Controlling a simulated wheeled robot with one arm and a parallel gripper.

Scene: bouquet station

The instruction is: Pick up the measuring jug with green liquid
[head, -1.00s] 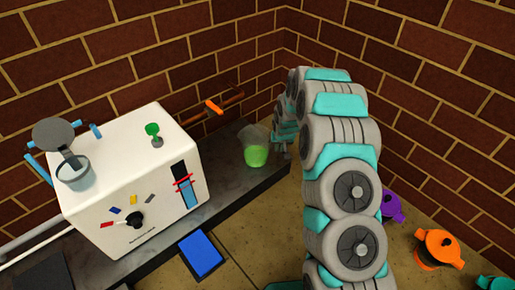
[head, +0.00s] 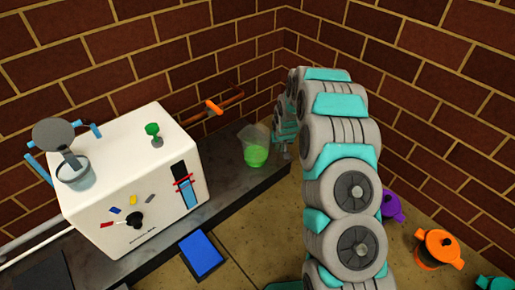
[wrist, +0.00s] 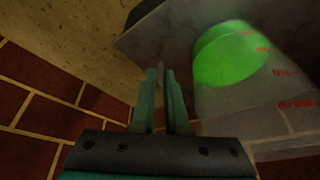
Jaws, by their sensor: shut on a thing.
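The measuring jug (head: 255,148) is clear, with green liquid in its lower part. It is at the far end of the dark counter, right of the white machine, and looks slightly tilted. In the wrist view the jug (wrist: 235,105), with red markings, fills the right side beside my fingers. My gripper (wrist: 161,75) has its two fingers close together, shut on a thin part of the jug, probably its handle; the exact contact is hard to see. In the head view my gripper is mostly hidden behind my arm, just right of the jug.
The white machine (head: 135,180) with a dial and small levers stands left on the dark counter (head: 225,180). An orange-handled pipe (head: 213,107) is on the wall behind. Purple (head: 392,206) and orange (head: 438,249) pots stand right. Brick walls close the corner.

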